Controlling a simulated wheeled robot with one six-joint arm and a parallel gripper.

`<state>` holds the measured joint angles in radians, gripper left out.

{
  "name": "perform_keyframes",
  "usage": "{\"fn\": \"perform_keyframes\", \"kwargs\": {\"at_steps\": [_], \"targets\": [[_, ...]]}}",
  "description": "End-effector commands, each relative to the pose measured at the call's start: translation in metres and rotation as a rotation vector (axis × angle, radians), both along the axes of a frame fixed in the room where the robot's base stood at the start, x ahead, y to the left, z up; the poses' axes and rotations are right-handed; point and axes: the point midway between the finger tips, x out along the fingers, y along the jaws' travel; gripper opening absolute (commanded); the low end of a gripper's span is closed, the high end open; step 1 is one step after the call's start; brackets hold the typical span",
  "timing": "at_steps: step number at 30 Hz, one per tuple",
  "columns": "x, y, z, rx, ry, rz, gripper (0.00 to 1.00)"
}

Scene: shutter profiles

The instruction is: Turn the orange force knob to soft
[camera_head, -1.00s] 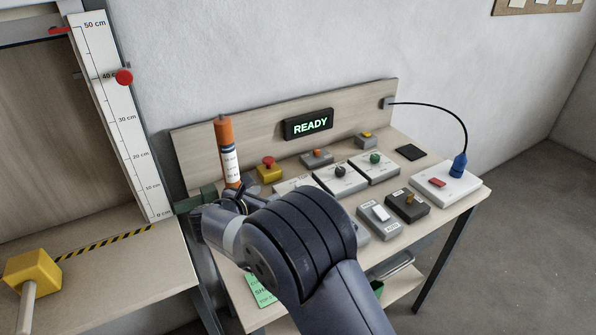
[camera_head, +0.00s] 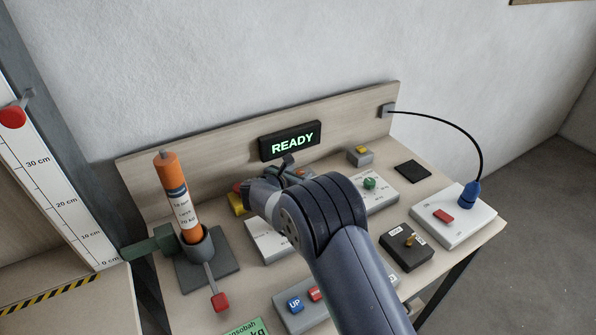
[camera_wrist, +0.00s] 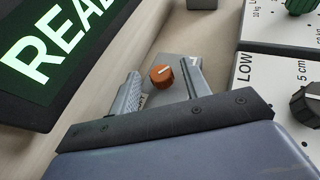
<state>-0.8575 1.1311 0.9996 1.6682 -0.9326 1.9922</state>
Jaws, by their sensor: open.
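The orange force knob (camera_wrist: 161,76) sits on a small grey box (camera_wrist: 178,62) and shows between my fingers in the wrist view. A white pointer line crosses its top, slanting up to the right. My gripper (camera_wrist: 160,70) is open, with one finger on each side of the knob; I cannot tell whether either finger touches it. The labels on the box are mostly hidden by the fingers. In the head view my gripper (camera_head: 288,166) is over the knob's place below the READY display, and the arm hides most of the knob.
The READY display (camera_head: 290,141) stands close behind my gripper. A panel with a green knob (camera_head: 369,183) is to the right; a black knob (camera_wrist: 308,102) shows in the wrist view. An orange cylinder (camera_head: 178,195) stands in a holder at left. A blue plug (camera_head: 471,195) is at right.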

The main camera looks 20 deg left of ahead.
Motion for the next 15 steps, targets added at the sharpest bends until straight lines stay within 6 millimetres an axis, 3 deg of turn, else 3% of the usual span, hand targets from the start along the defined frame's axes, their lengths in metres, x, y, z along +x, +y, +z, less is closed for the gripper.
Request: {"fn": "perform_keyframes", "kwargs": {"at_steps": [11,15], "targets": [[0.0056,-0.0015,-0.0025,0.000,0.000,-0.001,0.45],[0.0054,-0.0014,-0.0025,0.000,0.000,-0.001,0.34]]}}
